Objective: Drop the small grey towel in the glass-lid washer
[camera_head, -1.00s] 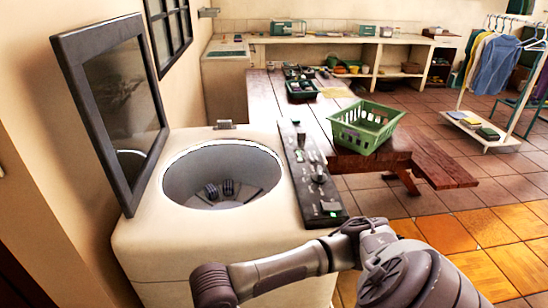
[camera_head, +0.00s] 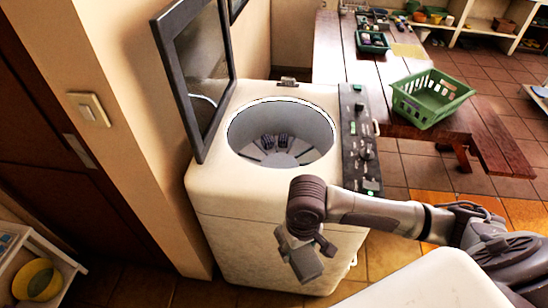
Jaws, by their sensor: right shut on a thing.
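The glass-lid washer (camera_head: 235,200) is a cream top-loader. Its dark-framed glass lid (camera_head: 203,75) stands raised at the left, and its round drum (camera_head: 281,137) is open at the top. My right arm comes in from the right, in front of the washer. Its gripper (camera_head: 305,252) points down beside the washer's front, lower than the drum opening. It is shut on a small grey piece that looks like the grey towel (camera_head: 300,262); its far side and the fingertips are hard to make out. My left gripper is not in view.
A control panel (camera_head: 361,150) runs along the washer's right edge. A green basket (camera_head: 430,98) stands on the wooden table (camera_head: 345,60) to the right. A wall with a light switch (camera_head: 89,108) is at the left. A low shelf with a yellow bowl (camera_head: 38,280) is at the lower left.

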